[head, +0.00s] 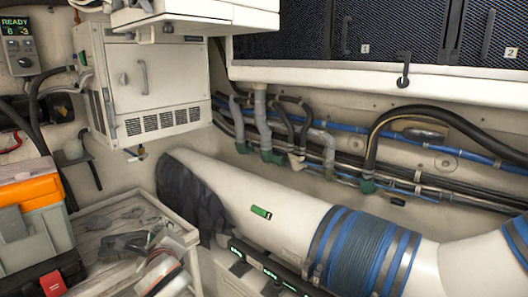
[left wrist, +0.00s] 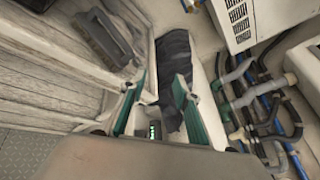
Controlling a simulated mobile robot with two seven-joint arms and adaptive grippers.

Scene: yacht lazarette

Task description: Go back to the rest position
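My left gripper (left wrist: 160,80) shows in the left wrist view with its two green-lined fingers spread apart. No object is between the fingertips; the dark cloth (left wrist: 174,55) and a strip of pale surface show beyond them. In the head view I cannot clearly make out the left gripper. My right gripper is in neither view.
A pale bench (head: 110,212) with tools and an orange-grey toolbox (head: 30,200) stands at left. The dark cloth (head: 190,195) hangs over a fat white duct (head: 270,205) with a blue ribbed sleeve. A white cabinet (head: 150,85), pipes and overhead lockers line the wall.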

